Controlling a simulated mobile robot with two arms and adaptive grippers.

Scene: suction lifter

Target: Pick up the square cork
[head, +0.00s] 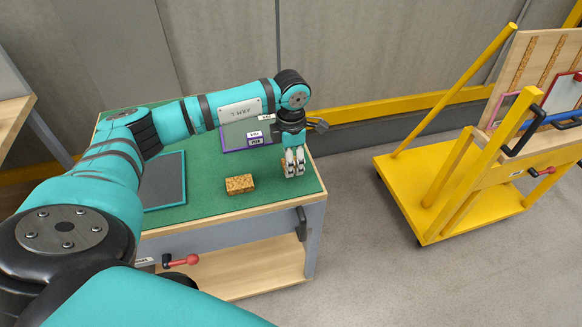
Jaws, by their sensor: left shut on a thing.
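My left gripper (294,172) points straight down over the right end of the green-topped table (215,208). It is shut on a small tan piece, which appears to be the square cork (284,169). The fingers hide most of it, and I cannot tell whether it touches the table top. A speckled brown cork block (240,184) lies on the green top, to the left of the gripper and nearer the front edge. My right gripper is not in view.
A dark flat panel (164,182) lies left of the cork block. A purple-edged plate (234,137) lies behind, partly under my arm. A yellow cart (440,180) stands right, across open floor.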

